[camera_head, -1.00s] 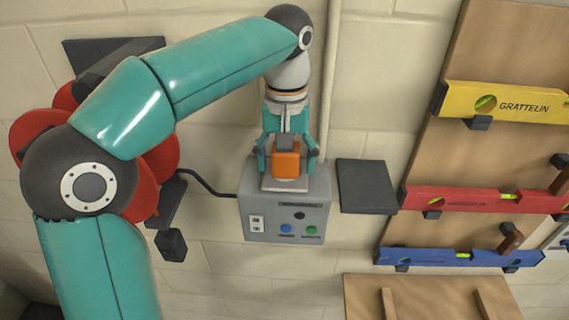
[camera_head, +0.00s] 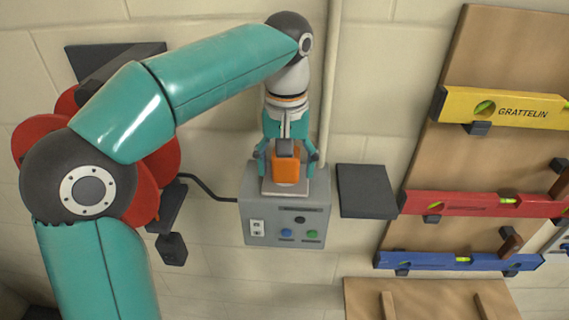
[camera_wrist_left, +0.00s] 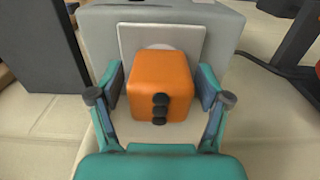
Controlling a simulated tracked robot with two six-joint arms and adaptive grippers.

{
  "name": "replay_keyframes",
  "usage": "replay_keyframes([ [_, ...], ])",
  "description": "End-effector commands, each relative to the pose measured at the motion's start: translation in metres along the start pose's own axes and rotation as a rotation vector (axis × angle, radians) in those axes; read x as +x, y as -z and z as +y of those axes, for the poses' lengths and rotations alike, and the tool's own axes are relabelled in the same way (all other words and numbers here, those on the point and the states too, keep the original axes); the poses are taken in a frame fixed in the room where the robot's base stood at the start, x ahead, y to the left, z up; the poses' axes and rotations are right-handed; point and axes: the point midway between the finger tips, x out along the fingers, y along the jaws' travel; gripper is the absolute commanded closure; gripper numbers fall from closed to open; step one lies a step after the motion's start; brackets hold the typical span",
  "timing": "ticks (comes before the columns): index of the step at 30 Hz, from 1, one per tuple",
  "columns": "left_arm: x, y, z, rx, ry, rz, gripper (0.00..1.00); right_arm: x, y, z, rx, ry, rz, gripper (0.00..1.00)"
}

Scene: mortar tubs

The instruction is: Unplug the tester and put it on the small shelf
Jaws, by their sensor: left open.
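The tester is an orange block with a dark grey part (camera_head: 286,168), sitting against a pale plate (camera_head: 286,187) on top of the grey box (camera_head: 284,212). My left gripper (camera_head: 286,158) is open, with one finger on each side of the tester. My right gripper is not in view.
A black cable runs from the grey box to the left. A pipe (camera_head: 332,80) runs up the wall behind my gripper. Yellow (camera_head: 500,107), red (camera_head: 485,204) and blue (camera_head: 455,260) spirit levels hang on a wooden board at right. A wooden panel (camera_head: 440,299) is below.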

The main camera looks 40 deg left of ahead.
Motion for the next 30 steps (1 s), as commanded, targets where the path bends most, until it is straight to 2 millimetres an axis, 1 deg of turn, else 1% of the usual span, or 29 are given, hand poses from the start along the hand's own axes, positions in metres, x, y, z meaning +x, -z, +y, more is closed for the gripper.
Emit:
replay_keyframes([
  [21,-0.0001,0.0,0.0007,0.001,0.0,0.0,0.23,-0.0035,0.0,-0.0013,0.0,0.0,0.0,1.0],
  [23,-0.0001,0.0,0.0007,0.001,0.0,0.0,0.33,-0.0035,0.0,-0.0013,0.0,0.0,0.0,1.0],
  [30,0.0,0.0,0.0009,0.002,0.0,0.0,0.73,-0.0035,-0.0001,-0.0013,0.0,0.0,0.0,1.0],
])
